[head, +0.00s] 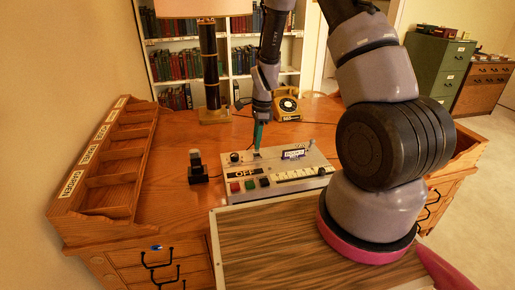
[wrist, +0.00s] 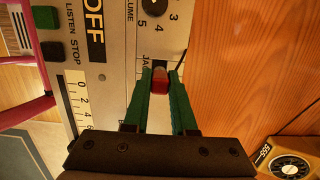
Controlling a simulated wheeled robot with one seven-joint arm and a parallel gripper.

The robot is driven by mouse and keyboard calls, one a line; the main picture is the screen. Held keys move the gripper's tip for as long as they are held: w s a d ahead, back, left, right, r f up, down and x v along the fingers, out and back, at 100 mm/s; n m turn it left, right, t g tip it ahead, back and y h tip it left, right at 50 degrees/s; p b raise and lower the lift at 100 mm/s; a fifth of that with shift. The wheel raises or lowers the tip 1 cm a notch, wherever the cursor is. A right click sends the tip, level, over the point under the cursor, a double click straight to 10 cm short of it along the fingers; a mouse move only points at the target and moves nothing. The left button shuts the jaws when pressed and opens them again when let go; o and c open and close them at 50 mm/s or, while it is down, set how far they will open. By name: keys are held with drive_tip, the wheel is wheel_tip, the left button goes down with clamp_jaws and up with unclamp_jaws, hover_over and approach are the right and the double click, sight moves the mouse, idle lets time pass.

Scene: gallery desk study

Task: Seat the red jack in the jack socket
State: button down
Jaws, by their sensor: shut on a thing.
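My gripper (head: 258,134) points down over the back part of the grey control panel (head: 272,167) on the desk. In the wrist view its green fingers (wrist: 160,78) are shut on the red jack (wrist: 160,87), with the jack between the fingertips. The fingertips are beside a partly covered label on the panel (wrist: 117,75) that begins "JA". The jack socket is hidden by the fingers and jack, so I cannot tell whether the jack is in it. In the head view the jack is too small to make out.
The panel carries buttons, an OFF display and a dial. A small black stand (head: 197,168) is left of it; a yellow telephone (head: 287,107) and lamp (head: 208,65) are behind. A wooden rack (head: 110,165) lines the desk's left edge.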

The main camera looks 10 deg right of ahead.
drive_tip(key=shift+a+f, duration=0.1)
drive_tip(key=shift+f, duration=1.55)
drive_tip(key=shift+f, duration=0.15)
drive_tip(key=c, duration=0.7)
unclamp_jaws()
drive_tip(key=shift+c, duration=0.2)
